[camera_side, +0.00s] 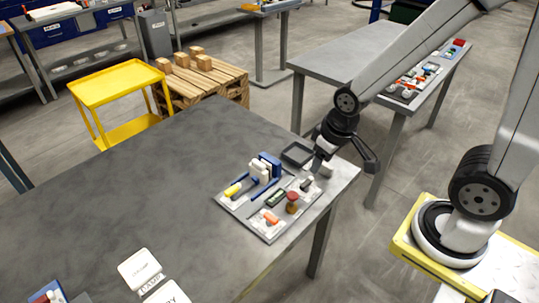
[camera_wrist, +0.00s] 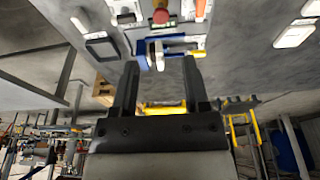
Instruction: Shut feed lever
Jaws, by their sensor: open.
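The small filter press stands on a light grey base board (camera_side: 240,212) near the table's right corner. It has a blue end block (camera_side: 270,162) and white plates (camera_side: 258,172). An orange lever-like part (camera_side: 270,217) lies at the board's front and a yellow one (camera_side: 233,189) at its left; I cannot tell which is the feed lever. My gripper (camera_side: 318,168) is over the board's back right side, apart from both. In the wrist view its open, empty fingers (camera_wrist: 161,65) frame the blue block (camera_wrist: 178,44) and white plates (camera_wrist: 155,54) beyond.
A red knob (camera_side: 292,196) on a brown post stands at the board's right, near my gripper. A dark tray (camera_side: 297,153) sits behind the board. White label blocks (camera_side: 139,268) lie at the table's front left. The middle of the table (camera_side: 140,180) is clear.

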